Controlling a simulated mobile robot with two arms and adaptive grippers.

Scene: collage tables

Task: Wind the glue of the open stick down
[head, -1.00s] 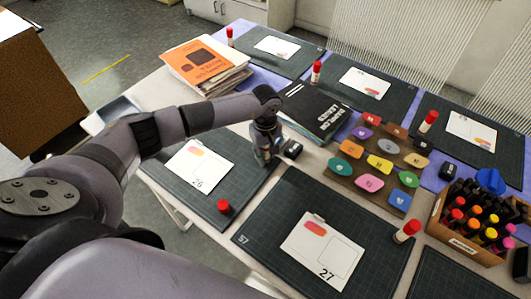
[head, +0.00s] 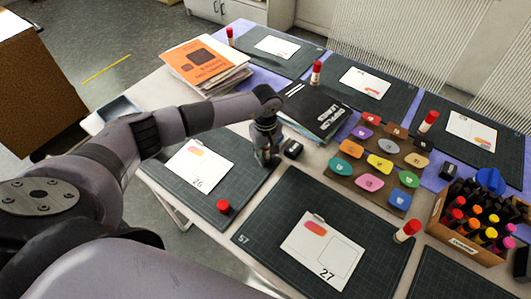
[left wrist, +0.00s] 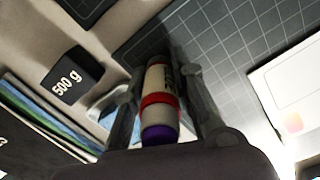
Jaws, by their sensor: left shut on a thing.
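My left gripper (head: 268,158) points down at the right edge of the mat with card 26. In the left wrist view, my left gripper (left wrist: 163,85) is shut on the glue stick (left wrist: 160,78), with one finger on each side. The stick has a white barrel, a red collar and a purple end, which faces my palm. In the head view my gripper mostly hides it. A red cap (head: 223,206) stands alone on the same mat, near its front corner. My right gripper is not in view.
A black 500 g weight (left wrist: 73,78) and black folders (head: 322,110) are close to the gripper. Beyond are a tray of coloured pieces (head: 340,181) and a crate of bottles (head: 458,242). Capped red-topped sticks stand by other mats. The mat (head: 190,196) left of the gripper has bare room.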

